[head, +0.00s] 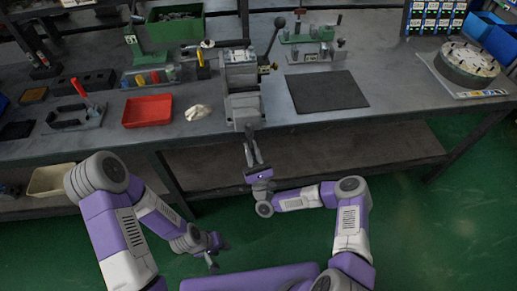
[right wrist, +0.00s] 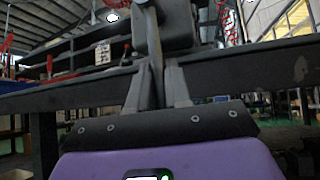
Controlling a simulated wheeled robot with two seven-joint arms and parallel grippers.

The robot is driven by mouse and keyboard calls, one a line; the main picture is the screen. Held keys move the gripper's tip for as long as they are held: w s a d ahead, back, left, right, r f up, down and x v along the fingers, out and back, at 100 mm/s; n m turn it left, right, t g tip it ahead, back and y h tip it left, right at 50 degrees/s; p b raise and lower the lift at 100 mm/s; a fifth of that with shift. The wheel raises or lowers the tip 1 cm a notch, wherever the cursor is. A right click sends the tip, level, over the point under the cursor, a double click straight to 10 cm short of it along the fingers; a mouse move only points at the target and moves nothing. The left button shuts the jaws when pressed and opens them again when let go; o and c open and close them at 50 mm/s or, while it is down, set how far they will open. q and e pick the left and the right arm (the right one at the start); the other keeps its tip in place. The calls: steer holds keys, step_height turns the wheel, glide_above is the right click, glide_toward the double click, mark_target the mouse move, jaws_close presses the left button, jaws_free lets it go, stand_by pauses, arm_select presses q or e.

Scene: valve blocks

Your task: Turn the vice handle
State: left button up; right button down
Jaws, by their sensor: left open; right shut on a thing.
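The grey vice (head: 243,108) is mounted at the front edge of the workbench. It also shows in the right wrist view (right wrist: 175,22) above the fingers. The vice handle (right wrist: 154,45) is a thin grey bar hanging from its front, running down between my right gripper's fingers. My right gripper (head: 252,142) is just below the vice front and shut on the handle; its fingertips show in the right wrist view (right wrist: 158,82). In the head view the handle is mostly hidden by the fingers. My left gripper (head: 213,256) is open and empty, low over the floor, well away from the vice.
The workbench carries a red tray (head: 147,111), a white crumpled cloth (head: 197,112), a black mat (head: 327,91) and a round fixture (head: 467,64). A black lever (head: 275,36) stands behind the vice. The bench front edge is close to my right gripper. A lower shelf (head: 330,160) lies below.

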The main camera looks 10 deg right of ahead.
steer(key=shift+a, duration=0.2)
steer(key=c, duration=1.2)
jaws_free()
steer(key=shift+o, duration=0.2)
steer(key=shift+d, duration=0.1)
steer(key=v, duration=0.7)
steer(key=shift+s+f, duration=0.15)
steer(key=shift+s, duration=0.1)
